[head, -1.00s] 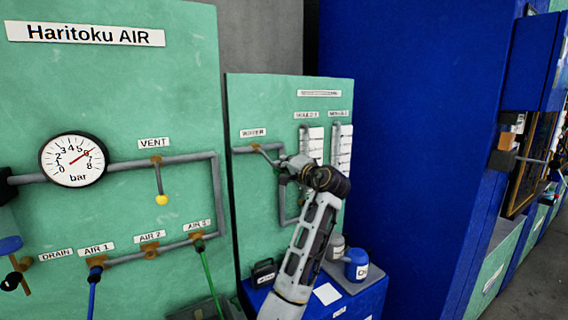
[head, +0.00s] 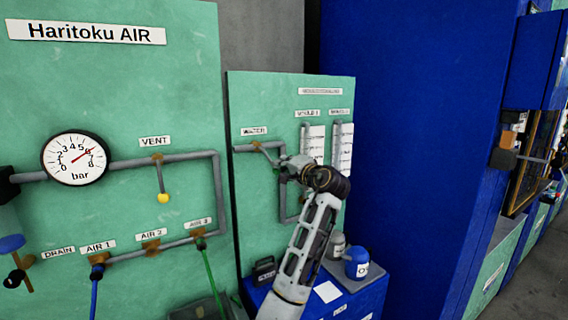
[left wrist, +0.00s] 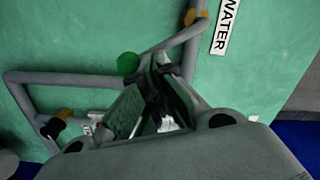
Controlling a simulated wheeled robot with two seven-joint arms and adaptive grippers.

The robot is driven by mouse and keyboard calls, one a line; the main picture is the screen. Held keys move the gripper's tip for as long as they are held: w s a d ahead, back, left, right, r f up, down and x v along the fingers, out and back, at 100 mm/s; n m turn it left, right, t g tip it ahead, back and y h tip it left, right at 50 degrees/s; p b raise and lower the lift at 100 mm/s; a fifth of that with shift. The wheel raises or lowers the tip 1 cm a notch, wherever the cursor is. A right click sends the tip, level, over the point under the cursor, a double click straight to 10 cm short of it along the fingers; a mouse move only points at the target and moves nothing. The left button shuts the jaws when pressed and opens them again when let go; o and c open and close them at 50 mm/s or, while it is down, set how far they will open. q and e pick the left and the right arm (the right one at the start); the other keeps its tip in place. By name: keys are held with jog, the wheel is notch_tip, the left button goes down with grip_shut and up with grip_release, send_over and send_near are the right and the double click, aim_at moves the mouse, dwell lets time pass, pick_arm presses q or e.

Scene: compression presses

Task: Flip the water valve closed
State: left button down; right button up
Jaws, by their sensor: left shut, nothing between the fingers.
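The water valve (head: 258,146) is a brass fitting on the grey pipe under the WATER label (head: 254,131). Its grey lever slants down and right toward my left gripper (head: 284,168), which hides the lever's end in the head view. In the left wrist view the brass valve (left wrist: 197,17) is at the top, and the lever slants down-left to a green ball knob (left wrist: 128,64). My left gripper (left wrist: 163,66) is shut and empty, its fingertips close beside the knob and lever. I cannot tell whether they touch. My right gripper is not in view.
Grey pipe (left wrist: 60,77) runs along the green panel close to the gripper. A blue cabinet (head: 350,297) with a blue-lidded container (head: 356,263) stands below. A tall blue wall (head: 410,130) is to the right. The air panel (head: 110,100) is to the left.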

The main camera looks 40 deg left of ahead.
pick_arm(q)
jog(key=shift+s+a, duration=0.15)
jog(key=shift+a, duration=0.05)
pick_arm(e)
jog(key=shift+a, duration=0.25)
pick_arm(q)
jog(key=shift+s+f, duration=0.15)
jog(key=shift+f, duration=0.15)
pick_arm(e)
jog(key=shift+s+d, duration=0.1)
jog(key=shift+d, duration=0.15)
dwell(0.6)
pick_arm(q)
jog(key=shift+s+a+f, duration=0.1)
jog(key=shift+s+f, duration=0.1)
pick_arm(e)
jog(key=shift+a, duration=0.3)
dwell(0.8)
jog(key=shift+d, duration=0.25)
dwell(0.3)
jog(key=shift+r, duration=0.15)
